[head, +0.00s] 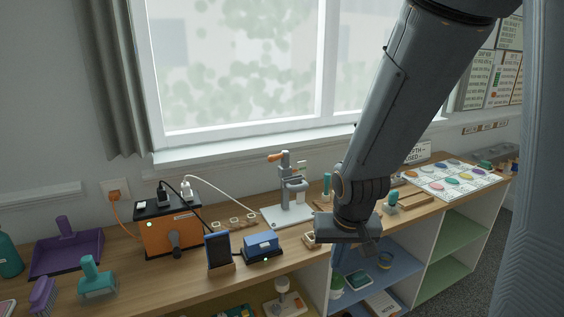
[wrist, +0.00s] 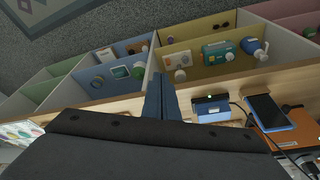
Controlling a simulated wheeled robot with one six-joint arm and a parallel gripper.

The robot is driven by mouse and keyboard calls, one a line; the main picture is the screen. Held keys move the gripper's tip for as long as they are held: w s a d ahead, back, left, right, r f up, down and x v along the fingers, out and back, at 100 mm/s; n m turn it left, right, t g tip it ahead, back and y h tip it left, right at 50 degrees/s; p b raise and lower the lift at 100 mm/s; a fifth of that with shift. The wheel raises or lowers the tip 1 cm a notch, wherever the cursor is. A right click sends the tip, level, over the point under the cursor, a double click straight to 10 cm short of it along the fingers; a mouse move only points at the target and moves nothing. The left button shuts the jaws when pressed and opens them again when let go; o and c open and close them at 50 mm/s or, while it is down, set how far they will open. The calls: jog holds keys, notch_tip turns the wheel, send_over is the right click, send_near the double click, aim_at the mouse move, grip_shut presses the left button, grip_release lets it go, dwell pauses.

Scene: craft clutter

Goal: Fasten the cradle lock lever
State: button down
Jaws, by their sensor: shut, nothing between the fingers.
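My gripper (head: 368,247) hangs in front of the worktop's edge, above the blue shelf bay. Its fingers are together and empty in the wrist view (wrist: 161,98). No part is clearly marked as the cradle lock lever. A grey upright fixture (head: 289,190) on a pale base stands on the worktop left of my gripper, with an orange-tipped handle (head: 276,157) at its top. A dark phone (head: 218,249) leans in a wooden stand beside a blue box (head: 262,245); the blue box also shows in the wrist view (wrist: 211,109). My gripper touches none of these.
An orange power unit (head: 176,232) with a dark lever on its front and plugged cables stands at left. A paint palette sheet (head: 450,179) lies at right. Open shelves are below the worktop.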

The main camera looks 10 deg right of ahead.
aim_at(277, 159)
jog(key=w+d+r+m+t+y, duration=0.1)
jog(key=w+d+m+t, duration=0.15)
jog(key=w, duration=0.65)
jog(key=w+d+r+m+t, duration=0.15)
jog(key=w+t, duration=0.25)
jog(key=w, duration=0.5)
jog(key=w+a+r+m+t+y+b, duration=0.1)
jog(key=w+a+r+m+t+y, duration=0.2)
jog(key=w+r+m+t+y, duration=0.3)
jog(key=shift+w+a+y, duration=0.25)
jog(key=shift+w+y, duration=0.1)
jog(key=shift+y, duration=0.85)
jog(key=p+x, duration=0.3)
jog(key=x, duration=1.1)
jog(key=shift+r, duration=0.1)
